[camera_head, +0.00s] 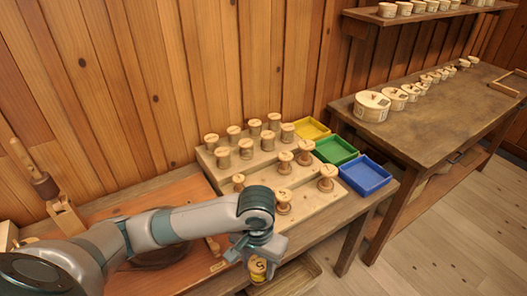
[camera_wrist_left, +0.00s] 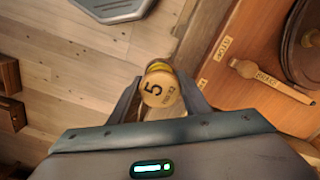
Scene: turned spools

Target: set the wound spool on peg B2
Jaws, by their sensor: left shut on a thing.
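My left gripper (camera_head: 254,256) is shut on a pale wooden spool (camera_head: 258,269) with yellow winding and a dark 5 on its end. In the left wrist view the spool (camera_wrist_left: 160,88) sits between the two fingers, numbered end toward the camera. The spool is held off the front edge of the bench, in front of the stepped wooden rack (camera_head: 315,200). Several spools stand on the rack in rows. My left arm covers part of its near left side. I cannot read which peg is B2. My right gripper is not in view.
Yellow (camera_head: 311,128), green (camera_head: 335,150) and blue (camera_head: 365,175) trays stand right of the rack. A wooden tray (camera_head: 298,278) lies below the held spool. A side table (camera_head: 430,115) holds several round boxes.

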